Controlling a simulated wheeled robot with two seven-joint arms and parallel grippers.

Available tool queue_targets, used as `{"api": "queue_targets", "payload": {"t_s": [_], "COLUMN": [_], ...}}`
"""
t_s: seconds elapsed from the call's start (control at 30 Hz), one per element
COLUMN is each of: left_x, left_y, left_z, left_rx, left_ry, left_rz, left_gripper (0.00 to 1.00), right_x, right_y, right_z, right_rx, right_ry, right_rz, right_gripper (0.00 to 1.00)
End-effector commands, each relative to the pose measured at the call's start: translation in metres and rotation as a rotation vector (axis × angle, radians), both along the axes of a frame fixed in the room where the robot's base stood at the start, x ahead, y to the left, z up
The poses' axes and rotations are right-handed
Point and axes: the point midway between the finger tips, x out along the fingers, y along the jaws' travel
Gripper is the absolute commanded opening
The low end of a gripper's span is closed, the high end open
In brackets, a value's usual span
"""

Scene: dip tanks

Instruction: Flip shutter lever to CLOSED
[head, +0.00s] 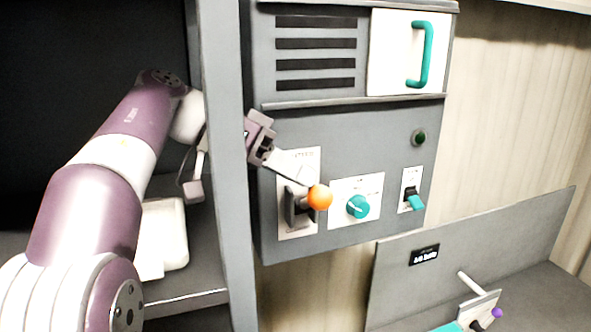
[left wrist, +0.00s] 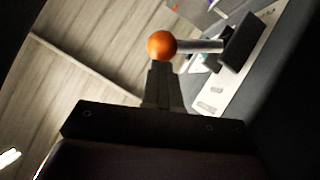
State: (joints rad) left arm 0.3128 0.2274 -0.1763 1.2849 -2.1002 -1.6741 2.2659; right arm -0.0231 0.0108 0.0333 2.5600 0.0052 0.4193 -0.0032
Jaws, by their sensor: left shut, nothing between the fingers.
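The shutter lever has an orange ball knob (head: 320,197) on a shaft from a dark pivot block (head: 297,208), on a pale label plate (head: 299,165) of the grey control panel. My left gripper (head: 303,183) reaches in past the grey post, fingers shut and empty, tips just above and left of the knob. In the left wrist view the orange knob (left wrist: 161,45) stands just beyond the shut fingertips (left wrist: 162,68), its shaft (left wrist: 198,46) running right to the dark block. I cannot tell whether the tips touch it. The label wording is unreadable. My right gripper is out of view.
The grey post (head: 222,170) stands close beside my left arm. A teal handle (head: 420,55) is at the top.

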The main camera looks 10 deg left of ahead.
Motion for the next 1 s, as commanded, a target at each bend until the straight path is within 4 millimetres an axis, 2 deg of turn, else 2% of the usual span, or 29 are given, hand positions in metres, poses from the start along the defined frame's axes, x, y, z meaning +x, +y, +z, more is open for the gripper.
{"api": "queue_targets", "payload": {"t_s": [0.17, 0.57, 0.77, 1.0], "left_x": [-0.009, -0.011, -0.025, -0.043], "left_y": [-0.006, 0.0, 0.032, 0.07], "left_z": [-0.012, -0.004, 0.017, 0.046], "left_rx": [0.064, 0.069, 0.071, 0.071], "left_ry": [-0.096, -0.104, -0.105, -0.105], "left_rz": [-0.001, 0.001, 0.005, 0.004], "left_gripper": [0.0, 0.0, 0.0, 0.0], "right_x": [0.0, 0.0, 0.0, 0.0], "right_y": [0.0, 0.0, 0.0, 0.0], "right_z": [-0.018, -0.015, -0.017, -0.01], "right_rx": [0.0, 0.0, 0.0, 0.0], "right_ry": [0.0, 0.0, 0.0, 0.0], "right_rz": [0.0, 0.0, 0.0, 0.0], "right_gripper": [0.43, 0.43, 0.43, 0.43]}}
